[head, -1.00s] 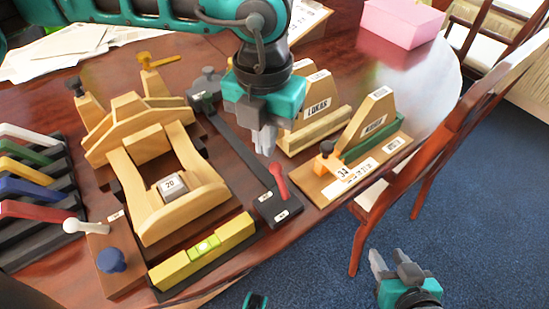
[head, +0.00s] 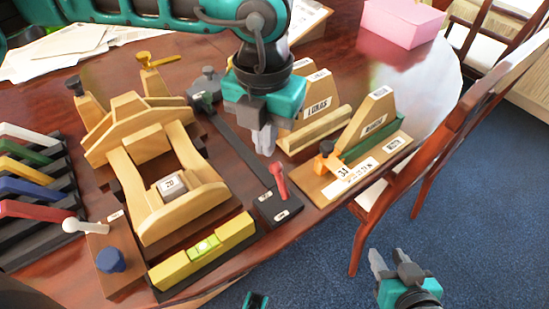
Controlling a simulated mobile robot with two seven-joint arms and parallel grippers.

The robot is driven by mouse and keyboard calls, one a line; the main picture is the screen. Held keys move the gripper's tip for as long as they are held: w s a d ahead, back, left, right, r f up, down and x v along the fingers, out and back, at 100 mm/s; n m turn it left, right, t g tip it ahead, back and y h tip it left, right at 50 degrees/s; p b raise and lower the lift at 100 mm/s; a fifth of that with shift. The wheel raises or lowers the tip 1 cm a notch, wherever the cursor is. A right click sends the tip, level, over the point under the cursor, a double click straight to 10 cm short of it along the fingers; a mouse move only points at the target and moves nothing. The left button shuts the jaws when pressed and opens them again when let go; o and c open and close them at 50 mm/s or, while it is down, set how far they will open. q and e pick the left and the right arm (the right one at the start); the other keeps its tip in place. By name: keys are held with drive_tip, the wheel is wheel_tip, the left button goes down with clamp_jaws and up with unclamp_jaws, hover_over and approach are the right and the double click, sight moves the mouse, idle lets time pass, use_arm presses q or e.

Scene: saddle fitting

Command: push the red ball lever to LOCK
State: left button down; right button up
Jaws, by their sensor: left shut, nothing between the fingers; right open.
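The red lever (head: 278,180) stands on the end of a dark base plate (head: 262,208), near the front edge of the table. It leans slightly up and to the left in the picture. Small white labels sit on the plate beside it, too small to read. My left gripper (head: 264,146) is shut and empty, pointing down, above and a little left of the lever in the picture and apart from it. My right gripper (head: 392,258) is open and empty at the lower right, off the table's edge over the blue carpet.
A wooden saddle stand (head: 165,216) with a block marked 20 is left of the lever. A yellow spirit level (head: 170,272) lies in front of it. A wooden gauge board (head: 318,190) with an orange clamp (head: 326,160) is close on the right. A chair (head: 425,150) stands beyond the table edge.

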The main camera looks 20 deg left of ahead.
sight(279, 167)
use_arm(q)
drive_tip(key=shift+f+b, duration=1.55)
drive_tip(key=shift+b, duration=0.25)
drive_tip(key=shift+s+d, duration=0.15)
drive_tip(key=shift+d, duration=0.1)
idle(0.4)
drive_tip(key=shift+s+d+f+b, duration=0.15)
drive_tip(key=shift+s+d+b, duration=0.5)
drive_tip(key=shift+s+d, duration=0.75)
drive_tip(key=shift+w, duration=0.3)
drive_tip(key=shift+w+a+b, duration=0.3)
drive_tip(key=shift+a, duration=0.05)
drive_tip(key=shift+r+p, duration=1.8)
drive_tip(key=shift+r, duration=1.9)
drive_tip(key=shift+s, duration=0.1)
